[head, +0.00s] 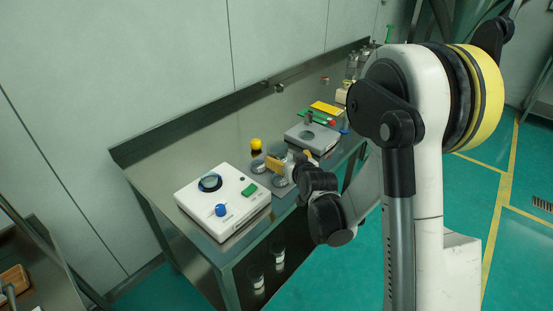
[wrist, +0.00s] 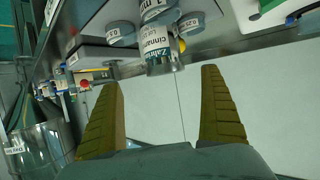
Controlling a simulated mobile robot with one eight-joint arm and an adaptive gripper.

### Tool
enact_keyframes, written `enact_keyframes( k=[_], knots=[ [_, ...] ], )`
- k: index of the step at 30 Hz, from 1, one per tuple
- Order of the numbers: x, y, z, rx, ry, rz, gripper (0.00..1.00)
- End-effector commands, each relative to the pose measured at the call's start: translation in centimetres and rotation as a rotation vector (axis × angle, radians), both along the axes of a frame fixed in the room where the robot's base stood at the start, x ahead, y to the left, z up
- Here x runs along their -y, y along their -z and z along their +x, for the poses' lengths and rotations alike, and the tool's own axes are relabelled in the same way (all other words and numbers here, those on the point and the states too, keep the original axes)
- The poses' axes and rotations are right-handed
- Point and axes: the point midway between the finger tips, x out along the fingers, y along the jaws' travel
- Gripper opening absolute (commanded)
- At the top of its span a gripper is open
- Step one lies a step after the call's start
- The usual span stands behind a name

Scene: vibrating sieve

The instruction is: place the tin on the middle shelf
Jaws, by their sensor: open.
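In the wrist view, a short cylindrical tin (wrist: 162,52) with a pale label reading "Zahir" and "cinnamon" lies just beyond my fingertips, near the middle. My gripper (wrist: 160,88) has its two yellow fingers spread wide, with nothing between them. In the head view, my gripper (head: 286,162) is low over the steel bench, right of the white machine. My wrist partly covers that area, and I cannot pick out the tin there. I cannot identify the middle shelf in either view.
The white machine (head: 222,203) with a blue knob stands at the bench's near end. Small grey round pieces (head: 258,166) and a yellow-topped item (head: 256,145) are close to my gripper. A grey machine (head: 312,138) stands farther back. Two jars (head: 278,258) show below the bench top.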

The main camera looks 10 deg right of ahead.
Motion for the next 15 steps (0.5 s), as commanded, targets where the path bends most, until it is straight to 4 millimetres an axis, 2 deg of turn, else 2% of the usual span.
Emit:
enact_keyframes(
  k=[6,15],
  knots=[
    [-0.2,1.6,3.4,-0.001,0.0,-0.001,0.92],
    [-0.9,2.9,6.1,-0.002,-0.002,-0.002,0.92]
  ],
)
